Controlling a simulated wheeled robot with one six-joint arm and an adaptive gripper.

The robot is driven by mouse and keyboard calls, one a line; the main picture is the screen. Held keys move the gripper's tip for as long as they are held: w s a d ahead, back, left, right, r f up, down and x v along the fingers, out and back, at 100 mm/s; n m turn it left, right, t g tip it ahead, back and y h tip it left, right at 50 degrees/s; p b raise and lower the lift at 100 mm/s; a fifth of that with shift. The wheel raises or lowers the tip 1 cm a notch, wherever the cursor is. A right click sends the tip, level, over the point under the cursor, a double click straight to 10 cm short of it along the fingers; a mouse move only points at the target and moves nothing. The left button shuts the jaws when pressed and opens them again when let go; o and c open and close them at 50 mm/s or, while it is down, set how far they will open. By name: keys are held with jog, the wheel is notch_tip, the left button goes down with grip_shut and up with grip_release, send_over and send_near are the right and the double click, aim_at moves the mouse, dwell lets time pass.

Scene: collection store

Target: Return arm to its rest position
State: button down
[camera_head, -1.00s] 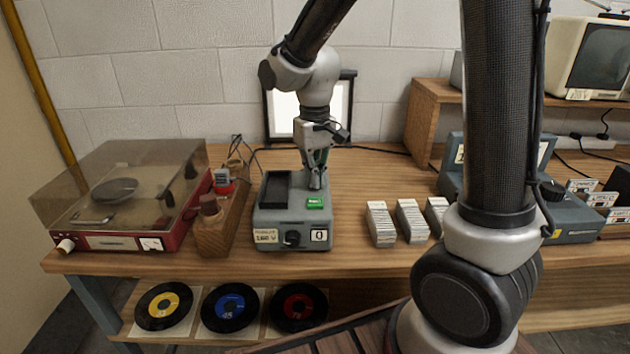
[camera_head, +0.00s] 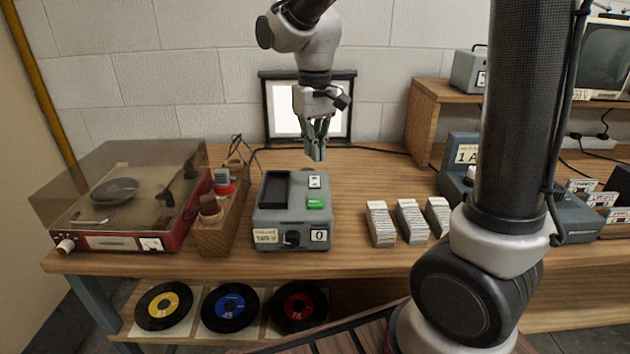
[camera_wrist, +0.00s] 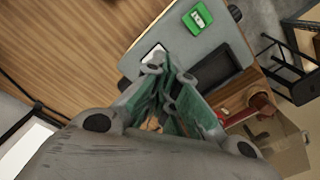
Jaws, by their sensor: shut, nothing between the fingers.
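My gripper (camera_head: 315,156) is shut and empty. It points down above the back of a grey device (camera_head: 292,226) on the wooden bench, with a visible gap below the fingertips. The device has a dark slot, a green button (camera_head: 316,202), a white switch plate (camera_head: 314,182), a knob and a small panel reading 0. In the wrist view, the closed fingers (camera_wrist: 168,68) show in front of the device's grey top (camera_wrist: 185,40), with the green button (camera_wrist: 198,17) beyond. The arm rises from the gripper out of the top of the head view.
A record player (camera_head: 124,196) with a tinted lid and a wooden block (camera_head: 222,214) stand left of the device. Several slide stacks (camera_head: 380,223) stand right of it. A lit framed panel (camera_head: 305,108) is behind. A wooden shelf (camera_head: 428,118) stands at the right.

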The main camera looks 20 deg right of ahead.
dwell(0.4)
jog(key=shift+n, duration=0.4)
jog(key=s, duration=0.1)
jog(key=s+d, duration=0.2)
jog(key=shift+s+f, duration=0.35)
jog(key=shift+f, duration=0.05)
jog(key=s+d+r+m+t, duration=0.1)
jog(key=s+d+r+t, duration=0.1)
jog(key=s+d, duration=0.4)
jog(key=s+d+r+m+t, duration=0.2)
jog(key=s+d+r, duration=0.2)
jog(key=s, duration=0.5)
jog(key=shift+s+d+r, duration=0.15)
jog(key=shift+d, duration=1.25)
